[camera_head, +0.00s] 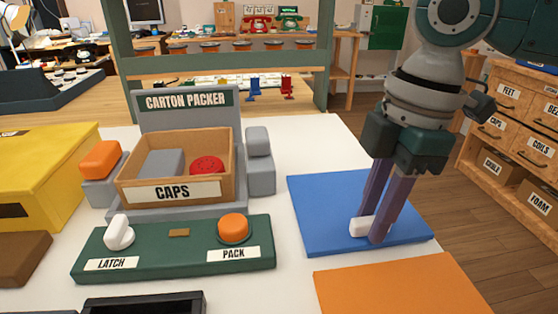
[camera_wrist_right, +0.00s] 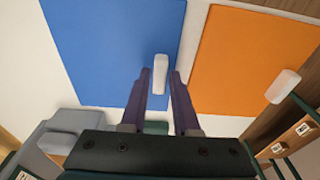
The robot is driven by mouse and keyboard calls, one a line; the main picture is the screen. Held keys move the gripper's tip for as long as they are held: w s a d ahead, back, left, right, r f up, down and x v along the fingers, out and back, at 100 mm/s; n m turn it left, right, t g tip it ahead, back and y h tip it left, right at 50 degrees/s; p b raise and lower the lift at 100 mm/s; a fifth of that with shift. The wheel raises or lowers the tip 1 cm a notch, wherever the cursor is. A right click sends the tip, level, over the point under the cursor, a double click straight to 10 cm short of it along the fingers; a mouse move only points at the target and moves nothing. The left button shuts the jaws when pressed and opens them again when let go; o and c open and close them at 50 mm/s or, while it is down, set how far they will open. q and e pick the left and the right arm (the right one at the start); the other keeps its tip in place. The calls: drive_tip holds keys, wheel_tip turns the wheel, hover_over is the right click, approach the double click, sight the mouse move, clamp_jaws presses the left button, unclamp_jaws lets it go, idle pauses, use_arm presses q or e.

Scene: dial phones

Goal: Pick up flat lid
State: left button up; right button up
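A small white flat piece (camera_head: 361,227), the only lid-like thing by my gripper, lies on the blue mat (camera_head: 316,209). I cannot tell for sure that it is the flat lid. My right gripper (camera_head: 372,227) points down at the mat with its two purple fingers around the piece. In the right wrist view the white piece (camera_wrist_right: 160,74) shows between the fingertips (camera_wrist_right: 160,76), with narrow gaps on both sides, so the gripper looks open. In the head view a finger hides part of the piece. My left gripper is not in view.
An orange mat (camera_head: 400,287) lies nearer; a second white piece (camera_wrist_right: 283,86) is at its side in the wrist view. The carton packer (camera_head: 187,113) holds a CAPS carton (camera_head: 130,190) with a red round cap (camera_head: 207,166). A green panel (camera_head: 180,255) has LATCH and PACK controls.

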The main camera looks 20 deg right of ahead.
clamp_jaws()
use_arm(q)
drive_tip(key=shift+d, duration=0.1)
use_arm(e)
drive_tip(key=shift+r, duration=0.1)
